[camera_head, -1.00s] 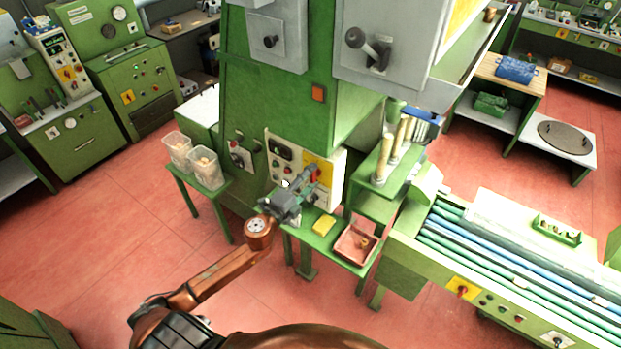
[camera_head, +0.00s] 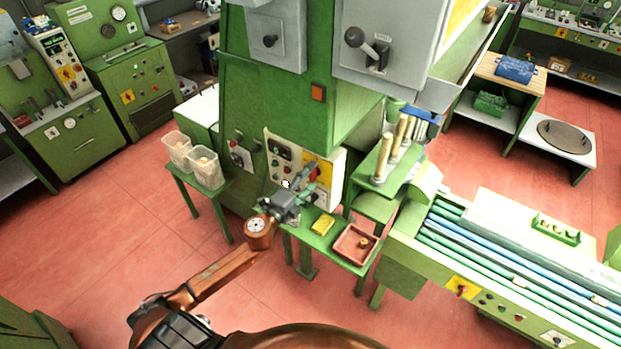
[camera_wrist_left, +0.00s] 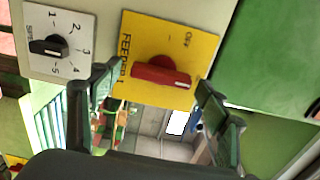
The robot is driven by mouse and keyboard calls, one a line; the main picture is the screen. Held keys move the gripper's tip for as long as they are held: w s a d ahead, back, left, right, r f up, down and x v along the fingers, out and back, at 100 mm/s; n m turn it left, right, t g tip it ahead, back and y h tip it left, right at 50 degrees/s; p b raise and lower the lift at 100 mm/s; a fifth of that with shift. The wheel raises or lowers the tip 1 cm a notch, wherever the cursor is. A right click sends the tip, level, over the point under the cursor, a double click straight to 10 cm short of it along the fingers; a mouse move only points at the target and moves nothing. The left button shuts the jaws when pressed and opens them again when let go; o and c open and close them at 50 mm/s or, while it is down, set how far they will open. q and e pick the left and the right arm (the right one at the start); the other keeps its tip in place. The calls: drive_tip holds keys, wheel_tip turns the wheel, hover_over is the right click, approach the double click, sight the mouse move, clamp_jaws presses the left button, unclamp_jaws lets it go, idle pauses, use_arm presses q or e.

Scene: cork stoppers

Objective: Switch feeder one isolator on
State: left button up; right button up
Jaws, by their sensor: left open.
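The feeder one isolator is a red rotary handle (camera_wrist_left: 160,73) on a yellow plate (camera_wrist_left: 150,25) marked FEEDER 1, OFF and a short bar. In the left wrist view the handle lies nearly crosswise, its right end a little lower. A pale stripe shows near that end. My left gripper (camera_wrist_left: 157,76) is open, one finger on each side of the handle; I cannot tell whether they touch it. In the head view the gripper (camera_head: 306,180) is in front of the yellow plate (camera_head: 322,171) and partly hides the handle. My right gripper is not in view.
A black rotary knob (camera_wrist_left: 48,46) on a numbered white plate sits left of the isolator. Below the panel, a green table (camera_head: 325,240) carries a yellow block (camera_head: 323,225) and a reddish tray (camera_head: 341,252). Clear bins (camera_head: 205,172) stand to the left. The floor at front left is clear.

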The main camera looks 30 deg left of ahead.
use_arm(q)
drive_tip(key=s+a, duration=0.1)
drive_tip(key=s, duration=1.1)
idle(0.4)
